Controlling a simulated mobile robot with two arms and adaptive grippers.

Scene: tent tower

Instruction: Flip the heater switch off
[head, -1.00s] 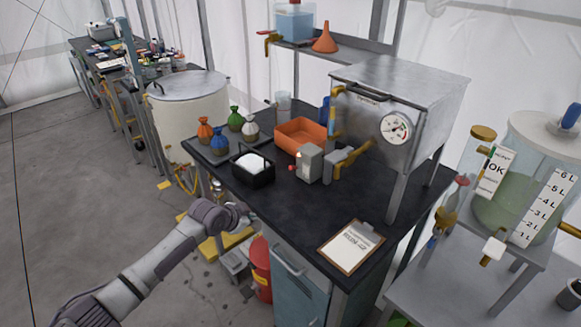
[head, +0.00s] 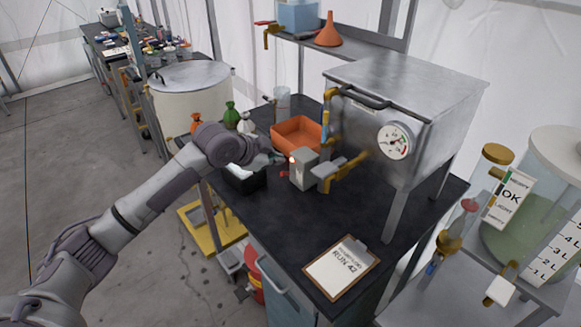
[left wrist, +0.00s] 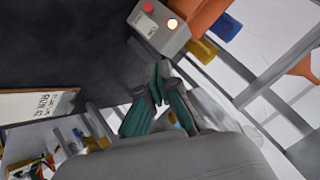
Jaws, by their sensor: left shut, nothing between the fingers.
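The heater switch box (head: 303,173) is a small grey box on the black bench top, in front of the steel cabinet. Its near-left face carries a small glowing lamp (head: 292,160) and a red switch (head: 284,174). In the left wrist view the box (left wrist: 150,30) is at the top, with the red switch (left wrist: 148,7) and the lit lamp (left wrist: 172,23). The switch's exact tilt is too small to tell. My left gripper (head: 281,159) is shut and empty, just left of the box's face. Its fingertips (left wrist: 160,82) appear apart from the box.
A black bin (head: 245,180) is partly hidden under my arm. A clipboard (head: 341,267) lies at the front; bench between is clear.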

